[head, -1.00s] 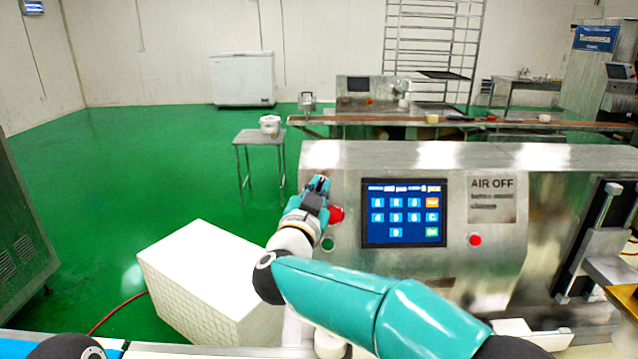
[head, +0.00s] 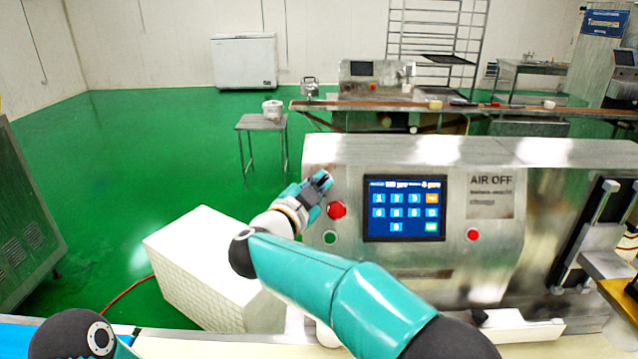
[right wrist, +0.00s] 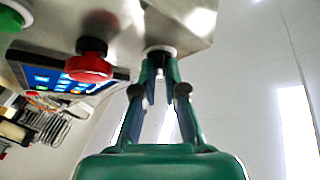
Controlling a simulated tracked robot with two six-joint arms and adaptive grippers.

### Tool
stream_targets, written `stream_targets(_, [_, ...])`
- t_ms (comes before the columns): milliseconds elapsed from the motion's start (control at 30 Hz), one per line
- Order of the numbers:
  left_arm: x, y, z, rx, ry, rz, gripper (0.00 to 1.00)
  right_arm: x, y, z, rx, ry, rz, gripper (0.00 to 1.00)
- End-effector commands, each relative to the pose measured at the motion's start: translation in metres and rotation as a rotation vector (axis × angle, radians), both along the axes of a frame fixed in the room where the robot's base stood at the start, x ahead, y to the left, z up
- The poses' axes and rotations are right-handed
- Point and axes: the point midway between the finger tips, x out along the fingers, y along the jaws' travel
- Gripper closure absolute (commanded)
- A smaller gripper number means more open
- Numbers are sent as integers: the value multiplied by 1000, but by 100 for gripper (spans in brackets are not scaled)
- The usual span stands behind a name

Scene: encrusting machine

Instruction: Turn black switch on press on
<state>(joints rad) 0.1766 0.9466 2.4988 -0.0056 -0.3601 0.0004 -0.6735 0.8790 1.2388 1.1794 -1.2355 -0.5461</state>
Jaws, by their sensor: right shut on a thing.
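The press (head: 345,155) is a steel machine with a blue touchscreen keypad (head: 404,208) on its front. The black switch (right wrist: 158,66) shows in the right wrist view as a small dark knob under a pale collar, between my fingertips. My right gripper (head: 323,181) is at the upper left of the press front, shut on the switch; it also shows in the right wrist view (right wrist: 159,74). In the head view the gripper hides the switch, so its turned position cannot be told. My left gripper is out of view; only part of its arm shows at bottom left.
A red mushroom button (head: 337,210) sits close beside my right gripper, with a green button (head: 330,238) below it. A smaller red button (head: 473,234) is right of the screen. A white crate-like block (head: 205,260) stands on the green floor at left.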

Motion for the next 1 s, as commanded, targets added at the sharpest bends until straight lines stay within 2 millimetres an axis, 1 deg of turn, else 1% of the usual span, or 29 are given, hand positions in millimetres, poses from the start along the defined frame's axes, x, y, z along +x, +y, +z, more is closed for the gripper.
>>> stream_targets(100, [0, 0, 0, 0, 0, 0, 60, 0, -1, -2, 3, 3, -3, 100])
stream_targets(133, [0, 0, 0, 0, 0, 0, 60, 0, -1, -2, 3, 3, -3, 88])
stream_targets(267, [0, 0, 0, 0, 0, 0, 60, 0, -1, -2, 2, 3, -2, 66])
stream_targets(300, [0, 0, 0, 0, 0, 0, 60, 0, -1, -2, 1, 3, -2, 65])
stream_targets(667, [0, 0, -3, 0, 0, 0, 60, 0, -1, -2, -16, 0, 6, 65])
stream_targets(767, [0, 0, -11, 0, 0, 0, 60, 0, -2, -4, -59, 0, 29, 65])
stream_targets(867, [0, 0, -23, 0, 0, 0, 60, -1, -4, -7, -141, 0, 69, 65])
stream_targets(1000, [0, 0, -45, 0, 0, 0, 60, -1, -7, -10, -333, -1, 164, 65])
